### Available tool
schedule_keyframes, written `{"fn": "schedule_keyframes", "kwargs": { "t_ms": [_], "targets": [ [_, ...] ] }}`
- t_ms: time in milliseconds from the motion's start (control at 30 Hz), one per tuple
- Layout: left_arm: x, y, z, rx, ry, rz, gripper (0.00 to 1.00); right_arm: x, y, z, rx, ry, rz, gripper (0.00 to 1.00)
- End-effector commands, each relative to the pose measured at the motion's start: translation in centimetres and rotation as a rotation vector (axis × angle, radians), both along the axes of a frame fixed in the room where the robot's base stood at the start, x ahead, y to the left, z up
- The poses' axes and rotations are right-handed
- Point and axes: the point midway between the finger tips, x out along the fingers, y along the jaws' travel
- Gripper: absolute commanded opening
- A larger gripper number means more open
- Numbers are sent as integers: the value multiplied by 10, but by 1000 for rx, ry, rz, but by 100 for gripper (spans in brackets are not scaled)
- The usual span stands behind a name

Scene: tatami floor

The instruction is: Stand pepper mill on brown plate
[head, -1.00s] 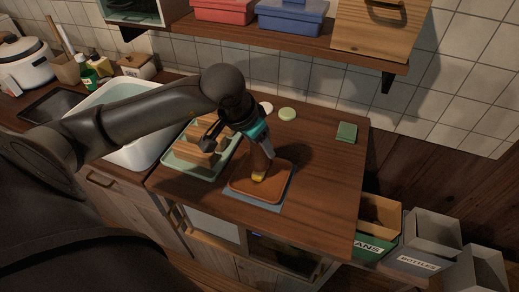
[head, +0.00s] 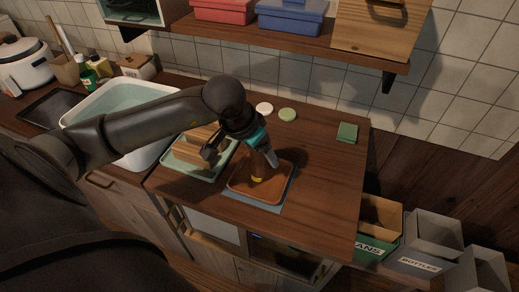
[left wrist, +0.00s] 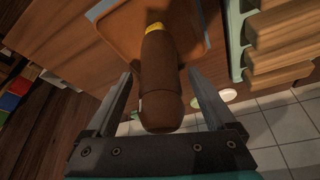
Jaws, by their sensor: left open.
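The pepper mill (head: 257,166) is dark brown with a yellow band near its lower end. It appears to stand upright on the brown plate (head: 240,184), a square plate with rounded corners. My left gripper (head: 266,156) is open at the mill's upper part. In the left wrist view, the mill (left wrist: 160,85) lies between the open fingers (left wrist: 159,74), with a gap showing on each side. Its yellow end is on the plate (left wrist: 112,22) and its rounded top is towards the gripper's palm. My right gripper is not in view.
The plate lies on a blue-grey mat (head: 269,205). Left of it is a green tray (head: 184,168) with a wooden rack (head: 201,139), close to my left gripper. Two small discs (head: 287,114) and a green sponge (head: 347,132) lie behind. The counter right of the plate is clear.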

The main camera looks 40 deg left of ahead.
Motion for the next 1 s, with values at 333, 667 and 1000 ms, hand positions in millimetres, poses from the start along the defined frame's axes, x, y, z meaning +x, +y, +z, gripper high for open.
{"fn": "schedule_keyframes", "kwargs": {
  "t_ms": [333, 667, 1000],
  "targets": [
    [-8, 3, 26, 4, -4, -1, 89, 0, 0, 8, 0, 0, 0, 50],
    [-33, 6, 87, 6, -3, -2, 89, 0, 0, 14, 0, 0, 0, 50],
    [-45, 7, 113, 0, 0, 0, 89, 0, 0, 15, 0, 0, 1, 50]
  ]
}}
